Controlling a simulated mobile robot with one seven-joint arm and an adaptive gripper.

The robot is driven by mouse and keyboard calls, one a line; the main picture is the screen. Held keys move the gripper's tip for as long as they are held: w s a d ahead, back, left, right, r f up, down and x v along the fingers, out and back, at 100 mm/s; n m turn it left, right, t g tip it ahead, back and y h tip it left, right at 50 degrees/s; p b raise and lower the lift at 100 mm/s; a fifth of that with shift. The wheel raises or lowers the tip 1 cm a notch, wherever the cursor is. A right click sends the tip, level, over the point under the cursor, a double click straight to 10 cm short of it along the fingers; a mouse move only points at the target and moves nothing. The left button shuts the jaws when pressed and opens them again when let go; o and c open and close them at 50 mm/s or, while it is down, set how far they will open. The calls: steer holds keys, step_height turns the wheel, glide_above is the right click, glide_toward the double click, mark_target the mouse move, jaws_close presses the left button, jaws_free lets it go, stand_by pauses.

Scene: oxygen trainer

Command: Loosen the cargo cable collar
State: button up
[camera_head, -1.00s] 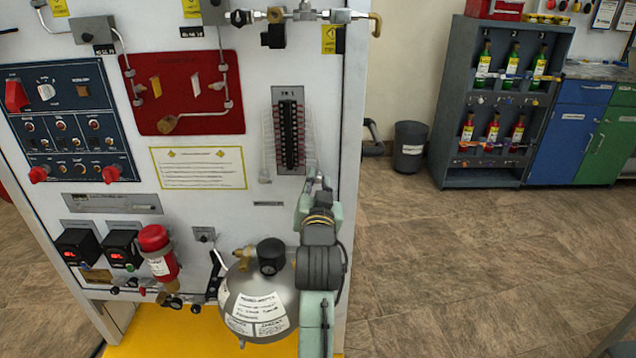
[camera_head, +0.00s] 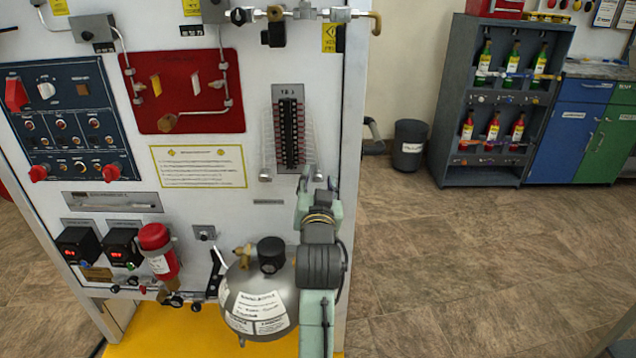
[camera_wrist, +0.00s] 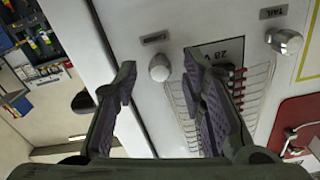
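Two silver knob-like collars sit on the white panel at the base of the wired terminal block (camera_head: 291,130). The right one (camera_head: 317,174) is just beyond my gripper (camera_head: 319,183). In the wrist view this collar (camera_wrist: 159,67) shows between the two fingertips, farther off, with a small label I cannot read. The other collar (camera_head: 265,177) is to the left; in the wrist view it (camera_wrist: 284,40) is at the upper right. I cannot tell for certain which label names cargo. My gripper is open and empty; its fingers (camera_wrist: 158,72) stand apart and do not visibly touch the collar.
A grey cylinder (camera_head: 255,302) with a black gauge stands left of my forearm. A red fire extinguisher (camera_head: 160,250) is farther left. The panel's right edge is close to my gripper. Open floor (camera_head: 460,250) lies to the right, before a bottle rack (camera_head: 450,130).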

steer(key=shift+s, duration=0.1)
steer(key=s, duration=0.7)
steer(key=shift+s, duration=0.2)
